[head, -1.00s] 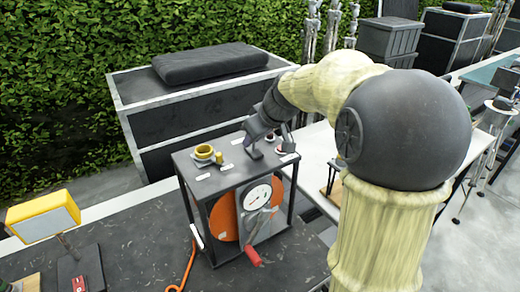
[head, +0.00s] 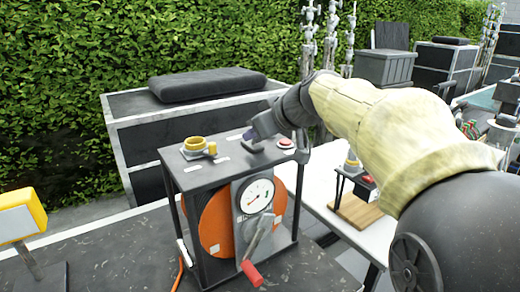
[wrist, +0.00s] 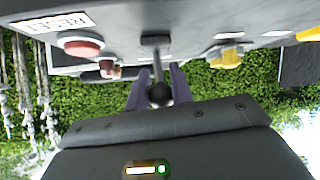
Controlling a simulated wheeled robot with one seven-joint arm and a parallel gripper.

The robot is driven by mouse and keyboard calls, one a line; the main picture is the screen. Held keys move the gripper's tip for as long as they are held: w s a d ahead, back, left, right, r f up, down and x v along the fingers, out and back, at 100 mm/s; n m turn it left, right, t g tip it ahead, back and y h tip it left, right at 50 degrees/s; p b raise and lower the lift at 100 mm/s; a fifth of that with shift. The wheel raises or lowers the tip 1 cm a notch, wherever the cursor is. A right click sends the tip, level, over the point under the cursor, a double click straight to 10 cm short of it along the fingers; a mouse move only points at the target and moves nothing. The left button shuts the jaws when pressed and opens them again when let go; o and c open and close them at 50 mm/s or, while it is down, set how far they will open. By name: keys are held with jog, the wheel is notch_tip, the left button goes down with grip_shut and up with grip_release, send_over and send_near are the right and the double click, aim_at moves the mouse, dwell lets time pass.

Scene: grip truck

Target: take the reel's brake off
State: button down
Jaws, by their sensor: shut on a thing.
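The reel unit is a dark open-framed box with an orange reel (head: 214,222) inside. My gripper (wrist: 160,88) is shut on a small lever (wrist: 156,58) with a dark round knob, which rises from a slot plate on the unit's top panel. In the wrist view the purple fingers lie on either side of the lever by its knob. In the head view my gripper (head: 256,138) is at the top panel (head: 230,165), and the lever is mostly hidden. Labels by the lever are too small to read.
A red button (wrist: 80,44) beside a RESET label and a yellow ringed control (head: 194,146) flank the lever. A dial (head: 258,195) and a red-handled crank (head: 252,270) are on the front. A yellow lamp (head: 20,215) stands left; a case (head: 130,145) stands behind.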

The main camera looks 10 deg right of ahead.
jog(key=b, duration=0.2)
jog(key=shift+s+f+t+b, duration=0.15)
jog(key=shift+f+t+b, duration=0.1)
jog(key=shift+t+b, duration=0.05)
jog(key=shift+r+b, duration=0.2)
jog(key=shift+b, duration=0.3)
jog(key=c, duration=1.3)
grip_release()
jog(key=shift+d, duration=0.1)
jog(key=shift+o, duration=0.2)
jog(key=shift+s, duration=0.1)
jog(key=v, duration=1.7)
jog(key=shift+s+d+f, duration=0.25)
